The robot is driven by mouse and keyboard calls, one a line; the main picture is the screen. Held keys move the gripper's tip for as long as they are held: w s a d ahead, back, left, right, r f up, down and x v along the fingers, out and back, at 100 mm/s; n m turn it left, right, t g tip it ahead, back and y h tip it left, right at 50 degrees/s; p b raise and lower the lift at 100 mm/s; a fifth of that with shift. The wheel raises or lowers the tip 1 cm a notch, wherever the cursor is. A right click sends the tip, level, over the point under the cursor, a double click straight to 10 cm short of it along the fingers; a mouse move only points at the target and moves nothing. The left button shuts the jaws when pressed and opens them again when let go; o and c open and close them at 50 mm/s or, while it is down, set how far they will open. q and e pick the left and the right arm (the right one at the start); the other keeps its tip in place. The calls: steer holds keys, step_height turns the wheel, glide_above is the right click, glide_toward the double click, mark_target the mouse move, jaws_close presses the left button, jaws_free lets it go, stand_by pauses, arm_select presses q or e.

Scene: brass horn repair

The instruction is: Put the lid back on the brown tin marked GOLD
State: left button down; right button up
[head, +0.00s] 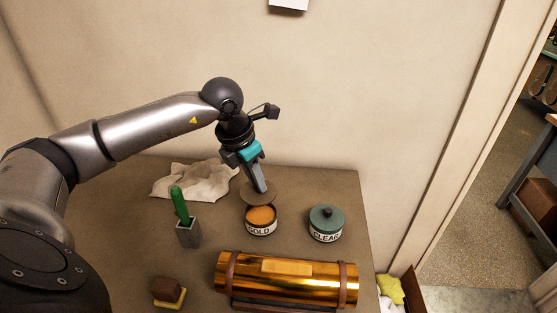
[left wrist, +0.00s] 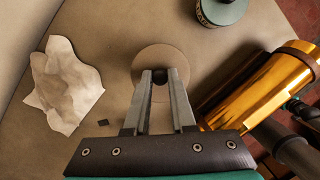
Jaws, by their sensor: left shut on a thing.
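The tin marked GOLD (head: 261,229) stands upright on the bench, open at the top, with orange contents showing. My left gripper (head: 263,189) is shut on the dark knob of a flat, round brown lid (head: 250,196). The lid is just behind the tin's mouth in the head view and seems to be held above bench height; the exact gap is unclear. In the left wrist view the lid (left wrist: 153,56) shows as a disc, its knob between the fingertips (left wrist: 160,77) of my left gripper. The tin cannot be made out there. My right gripper is not in view.
A teal-lidded CLEAR tin (head: 326,222) stands to the right. A brass tube (head: 240,275) in a cradle lies in front. A grey holder (head: 188,236) with a green-handled tool stands left, near a crumpled cloth (head: 195,180). A brown-and-yellow block (head: 168,292) lies front left.

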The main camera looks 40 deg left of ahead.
mark_target(255, 193)
arm_select(q)
steer(key=shift+w, duration=0.3)
steer(key=shift+s+f+b, duration=0.2)
steer(key=shift+f+b, duration=0.1)
steer(key=shift+f, duration=0.05)
steer(key=shift+s+f, duration=0.1)
steer(key=shift+f, duration=0.2)
steer(key=shift+f+b, duration=2.05)
steer(key=shift+f, duration=0.45)
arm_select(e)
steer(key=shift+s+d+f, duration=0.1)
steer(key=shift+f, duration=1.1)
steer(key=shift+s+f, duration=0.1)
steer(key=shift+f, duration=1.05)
arm_select(q)
steer(key=shift+f+b, duration=0.15)
steer(key=shift+b, duration=0.5)
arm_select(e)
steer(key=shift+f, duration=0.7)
arm_select(q)
steer(key=shift+c, duration=1)
jaws_free()
